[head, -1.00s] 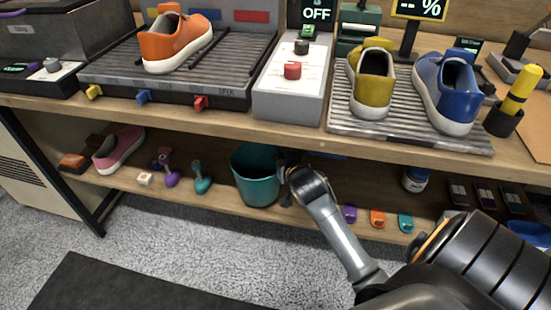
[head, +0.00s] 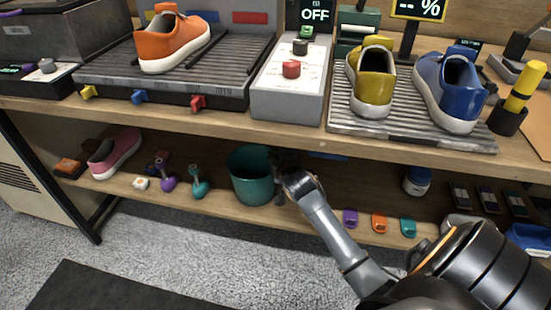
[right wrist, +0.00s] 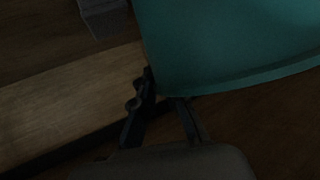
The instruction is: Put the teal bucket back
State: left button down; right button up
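The teal bucket (head: 252,178) stands upright at the lower shelf, in the middle of the head view. Its base looks to be at the shelf's front part. I cannot tell whether it rests on the board or hangs just above. My right gripper (head: 281,177) is at the bucket's right side, near the rim. In the right wrist view the bucket (right wrist: 230,45) fills the upper right, and the fingers (right wrist: 163,92) close in on its edge, with one fingertip partly hidden by it. My left gripper is not in view.
The lower shelf (head: 125,195) holds a pink shoe (head: 115,153), purple and teal brushes (head: 199,182) left of the bucket, and small coloured items (head: 379,223) to its right. The counter above (head: 290,133) overhangs the bucket and carries shoes and devices.

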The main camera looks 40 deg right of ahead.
jog(key=o, duration=0.3)
